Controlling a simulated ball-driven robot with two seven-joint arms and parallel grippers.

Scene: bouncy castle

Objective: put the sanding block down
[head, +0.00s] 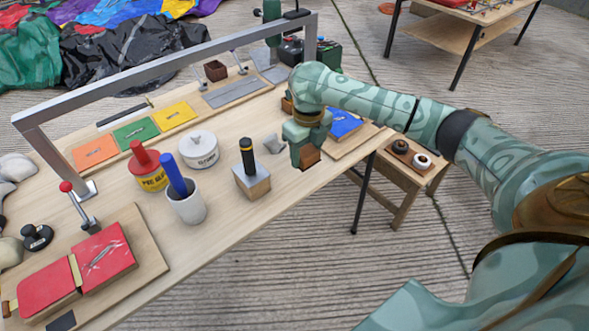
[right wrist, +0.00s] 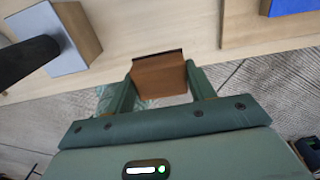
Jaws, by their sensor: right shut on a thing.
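The sanding block (head: 310,157), a brown block, is held between the fingers of my right gripper (head: 303,148), near the front edge of the workbench (head: 235,215). In the right wrist view the block (right wrist: 158,75) sits between the two green fingers, its brown face showing, over the bench's edge strip. My right gripper is shut on it. I cannot tell whether its underside touches the bench top. My left gripper is not in view.
Left of the gripper are a small grey piece (head: 273,144) and a grey-topped wooden block (head: 251,182) with a black handle. A blue patch (head: 343,123) on a board is close on the right. A white cup (head: 187,207) stands farther left. A metal frame (head: 160,72) spans the bench.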

